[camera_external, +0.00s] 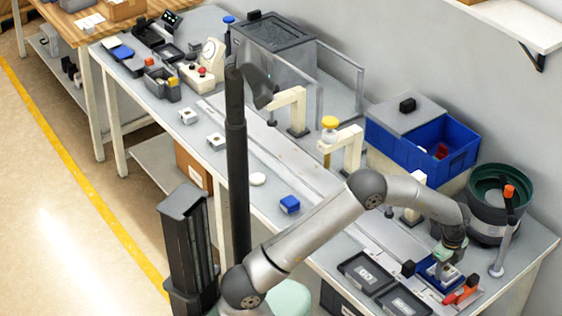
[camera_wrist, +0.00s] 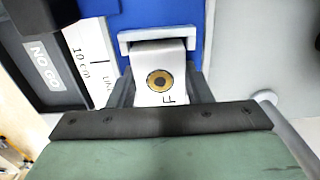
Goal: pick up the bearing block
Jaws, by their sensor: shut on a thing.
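The bearing block (camera_wrist: 173,57) is a pale block with a round brass-coloured ring and dark centre on its top face, and part of a dark letter below it. In the wrist view it sits between the two fingers of my gripper (camera_wrist: 160,92), which is shut on it. A grey bracket-like edge lies along its far side, over a blue surface. In the external view my gripper (camera_external: 446,268) points down at the blue tray (camera_external: 424,268) near the right end of the bench. The block is small and mostly hidden there, so I cannot tell whether it touches the tray.
Black trays (camera_external: 365,270) stand left of the blue tray; one reads "NO GO" in the wrist view (camera_wrist: 45,65). A red-orange handled clamp (camera_external: 462,291) is close on the right. A green-lined bowl feeder (camera_external: 497,195) and blue bin (camera_external: 440,150) stand behind.

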